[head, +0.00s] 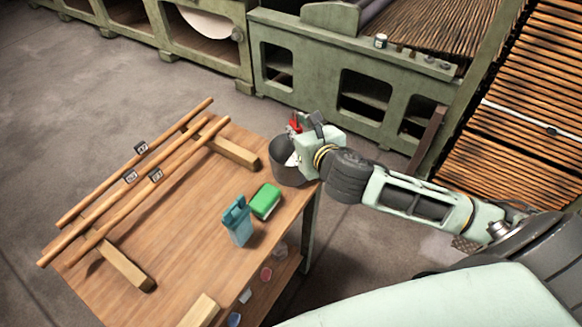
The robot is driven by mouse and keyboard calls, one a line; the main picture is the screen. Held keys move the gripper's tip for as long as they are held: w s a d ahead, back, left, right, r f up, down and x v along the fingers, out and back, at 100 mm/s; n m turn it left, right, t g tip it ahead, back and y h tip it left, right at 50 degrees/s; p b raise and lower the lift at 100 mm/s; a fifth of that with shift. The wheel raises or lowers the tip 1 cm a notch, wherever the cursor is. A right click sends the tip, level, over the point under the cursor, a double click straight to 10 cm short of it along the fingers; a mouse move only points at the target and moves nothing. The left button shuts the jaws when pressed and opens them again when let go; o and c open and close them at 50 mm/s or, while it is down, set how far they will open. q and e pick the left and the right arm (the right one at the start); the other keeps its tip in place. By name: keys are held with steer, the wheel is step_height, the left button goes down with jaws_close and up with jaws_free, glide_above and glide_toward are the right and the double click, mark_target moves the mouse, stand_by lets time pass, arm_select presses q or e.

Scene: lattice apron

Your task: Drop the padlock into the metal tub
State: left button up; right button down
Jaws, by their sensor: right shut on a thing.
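The metal tub (283,174) is a dark grey round bucket at the right edge of the wooden table. My right gripper (297,134) comes in from the right and is at the tub's rim, covering part of its opening. It is shut on a small red thing (294,123), which looks to be the padlock and shows above the tub's far side. The gripper hides part of it, so its full shape cannot be told. A small pale patch (292,159) shows in the tub's mouth. My left gripper is not in view.
A green-and-white block (266,201) and a teal clip-like object (237,221) stand on the table (185,235) near the tub. Wooden rods (130,170) with dark tags lie across two wooden blocks at the left. Green machinery (340,75) stands behind.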

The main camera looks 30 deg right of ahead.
steer(key=c, duration=1.6)
jaws_free()
steer(key=shift+o, duration=0.2)
steer(key=shift+s, duration=0.1)
steer(key=v, duration=0.7)
steer(key=shift+s, duration=0.2)
